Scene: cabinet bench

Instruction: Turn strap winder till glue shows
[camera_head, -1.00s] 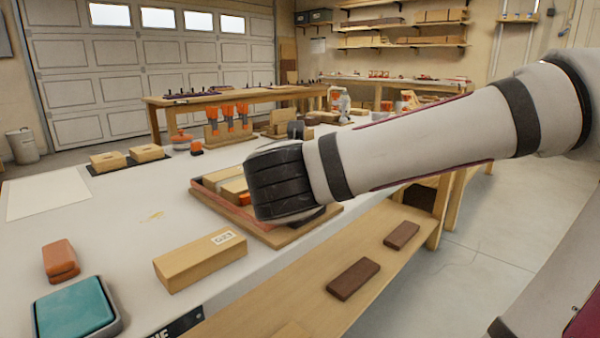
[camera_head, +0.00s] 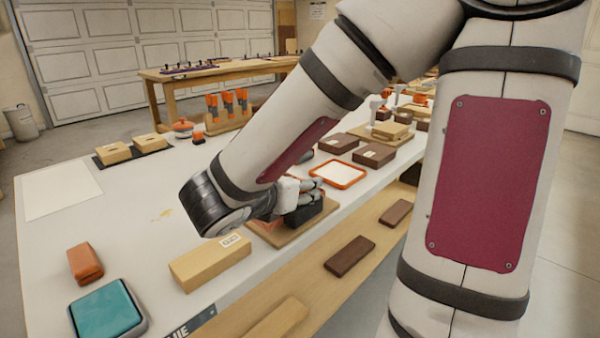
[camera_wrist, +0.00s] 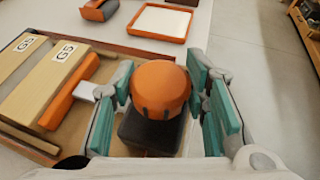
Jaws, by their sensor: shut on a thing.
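An orange round knob (camera_wrist: 160,85) on a dark block (camera_wrist: 150,132), seemingly the strap winder, sits in the middle of the wrist view. My gripper (camera_wrist: 166,92) has its teal-padded fingers on both sides of the knob and is shut on it. In the head view my gripper (camera_head: 300,195) is low over the wooden clamp board (camera_head: 288,238) and hides most of the winder. Pale wooden blocks marked G5 (camera_wrist: 58,72) lie left of the knob, with an orange bar (camera_wrist: 68,102) along them. I cannot make out any glue at the joint.
A loose wooden block (camera_head: 210,262) with a label lies near the bench front. A teal pad (camera_head: 105,310) and an orange block (camera_head: 85,262) lie at the left. An orange-rimmed white tray (camera_head: 338,174) and brown boxes stand behind my gripper.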

